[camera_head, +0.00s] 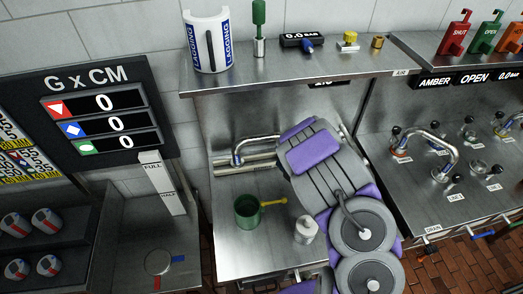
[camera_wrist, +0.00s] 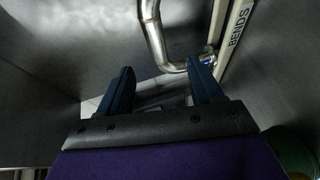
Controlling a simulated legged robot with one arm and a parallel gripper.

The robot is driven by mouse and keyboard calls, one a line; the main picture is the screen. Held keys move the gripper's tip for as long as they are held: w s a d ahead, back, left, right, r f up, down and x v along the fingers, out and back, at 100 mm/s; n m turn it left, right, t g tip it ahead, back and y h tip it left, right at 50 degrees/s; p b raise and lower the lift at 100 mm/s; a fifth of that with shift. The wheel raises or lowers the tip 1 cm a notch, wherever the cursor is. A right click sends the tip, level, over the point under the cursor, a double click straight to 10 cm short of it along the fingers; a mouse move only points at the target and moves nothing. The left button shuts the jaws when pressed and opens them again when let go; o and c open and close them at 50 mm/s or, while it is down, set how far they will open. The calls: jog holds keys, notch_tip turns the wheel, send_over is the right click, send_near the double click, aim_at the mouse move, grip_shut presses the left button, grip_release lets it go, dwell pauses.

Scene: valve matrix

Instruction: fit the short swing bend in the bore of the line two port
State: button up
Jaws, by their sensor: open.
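A bent steel pipe (camera_head: 252,142) rests on the rack (camera_head: 232,168) at the back of the middle bench. In the wrist view the bent pipe (camera_wrist: 153,38) runs down and turns right beside the rail marked BENDS (camera_wrist: 234,28). I cannot tell if it is the short swing bend. My gripper (camera_wrist: 160,84) is open, with its two dark fingers apart and the pipe's lower turn just beyond and near the right finger. Nothing shows gripped. In the head view my arm hides the gripper.
A larger bend (camera_head: 432,137) arches over the right bench among small valves. The shelf (camera_head: 350,62) above holds a lagging sleeve (camera_head: 209,45) and tools.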

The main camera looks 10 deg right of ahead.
aim_at(260, 137)
jog(key=shift+b+x, duration=2.6)
jog(key=shift+x, duration=4.85)
jog(key=shift+w+d+r, duration=0.1)
jog(key=shift+r, duration=0.1)
grip_shut()
